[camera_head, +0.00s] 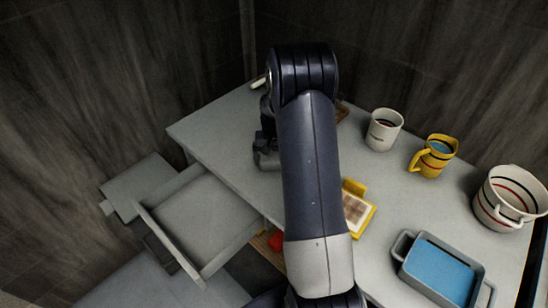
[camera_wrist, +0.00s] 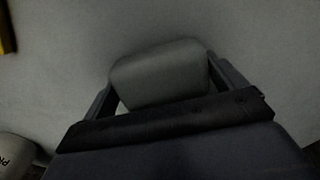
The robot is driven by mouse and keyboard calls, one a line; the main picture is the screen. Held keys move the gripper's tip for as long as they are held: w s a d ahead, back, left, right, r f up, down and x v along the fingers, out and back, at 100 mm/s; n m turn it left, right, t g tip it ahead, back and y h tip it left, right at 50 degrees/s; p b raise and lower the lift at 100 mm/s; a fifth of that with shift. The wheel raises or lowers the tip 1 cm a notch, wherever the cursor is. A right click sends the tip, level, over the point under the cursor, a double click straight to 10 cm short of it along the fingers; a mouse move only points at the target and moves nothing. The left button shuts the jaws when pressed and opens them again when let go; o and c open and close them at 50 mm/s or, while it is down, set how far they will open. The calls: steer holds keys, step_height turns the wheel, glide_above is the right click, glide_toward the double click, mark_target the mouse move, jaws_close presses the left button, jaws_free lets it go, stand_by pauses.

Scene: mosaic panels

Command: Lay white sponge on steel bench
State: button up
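The white sponge (camera_wrist: 160,75), grey in this dim light, is a rounded block between the two fingers of my gripper (camera_wrist: 165,80) in the wrist view. Both fingers lie against its sides and my gripper appears shut on it. In the head view my gripper (camera_head: 266,152) is low over the left part of the grey steel bench (camera_head: 225,130), partly behind my arm. A small grey part at its tip there may be the sponge. I cannot tell whether the sponge touches the bench top.
A white mug (camera_head: 384,130), yellow mug (camera_head: 434,156), striped pot (camera_head: 508,200) and blue-bottomed tray (camera_head: 440,270) stand on the right. A yellow-framed item (camera_head: 357,208) lies beside my arm. An open drawer (camera_head: 205,220) juts out at left. The bench's left part is mostly clear.

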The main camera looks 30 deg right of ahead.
mark_target(274, 157)
steer(key=shift+o, duration=0.8)
steer(key=shift+r, duration=0.25)
step_height(274, 157, up, 12)
steer(key=b, duration=0.1)
steer(key=shift+s+f+b, duration=0.1)
steer(key=shift+f+b, duration=0.1)
steer(key=shift+b, duration=0.1)
